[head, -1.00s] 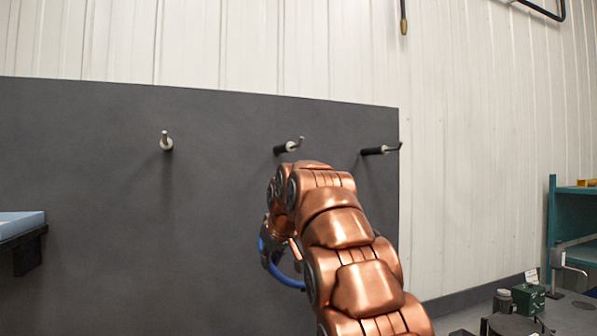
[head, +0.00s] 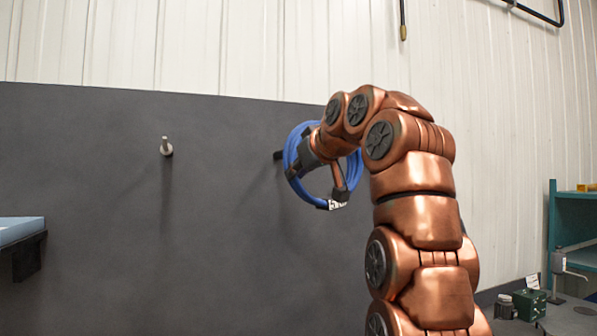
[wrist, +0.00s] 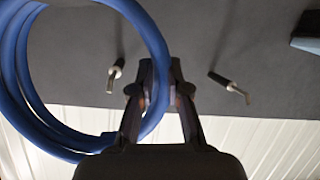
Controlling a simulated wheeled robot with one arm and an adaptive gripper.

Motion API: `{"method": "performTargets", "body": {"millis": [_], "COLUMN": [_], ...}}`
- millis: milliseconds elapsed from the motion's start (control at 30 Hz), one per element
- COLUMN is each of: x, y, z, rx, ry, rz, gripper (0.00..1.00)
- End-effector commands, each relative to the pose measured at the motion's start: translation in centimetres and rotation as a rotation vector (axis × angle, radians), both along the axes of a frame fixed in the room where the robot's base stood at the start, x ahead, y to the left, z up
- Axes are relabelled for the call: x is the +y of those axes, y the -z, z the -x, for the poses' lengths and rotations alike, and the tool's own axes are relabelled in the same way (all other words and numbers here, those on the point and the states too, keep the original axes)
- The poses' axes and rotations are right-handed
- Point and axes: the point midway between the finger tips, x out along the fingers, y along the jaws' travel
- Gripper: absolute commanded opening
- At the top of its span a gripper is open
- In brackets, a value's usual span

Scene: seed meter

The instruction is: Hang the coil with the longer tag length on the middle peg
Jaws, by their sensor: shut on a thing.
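My gripper (wrist: 160,88) is shut on a blue coil (head: 291,160) and holds it up in front of the dark board. The coil also shows at the left of the wrist view (wrist: 165,75), beside the fingers. A white printed tag (head: 338,204) hangs at its lower edge; its text is too small to read surely. The middle peg (head: 279,155) is mostly hidden behind the coil in the head view. In the wrist view, which is upside down, a peg (wrist: 114,76) shows through the coil's opening. I cannot tell whether it passes through the coil.
The left peg (head: 166,147) is bare; the right peg is hidden behind my arm. A pale blue-topped shelf (head: 20,230) juts out at the far left. A teal rack (head: 553,240) stands at the right. The board between left peg and coil is clear.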

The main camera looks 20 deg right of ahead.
Motion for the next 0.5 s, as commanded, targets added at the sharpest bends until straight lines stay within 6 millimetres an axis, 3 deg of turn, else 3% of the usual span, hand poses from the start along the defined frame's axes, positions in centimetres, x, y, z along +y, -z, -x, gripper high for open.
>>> {"method": "performTargets", "body": {"millis": [233, 500], "x": [0.0, -0.1], "y": [-0.2, 0.2], "z": [-0.5, -2.4], "rx": [-0.002, 0.000], "ry": [0.000, 0.001], "rz": [0.000, 0.000], "gripper": [0.00, 0.00]}}
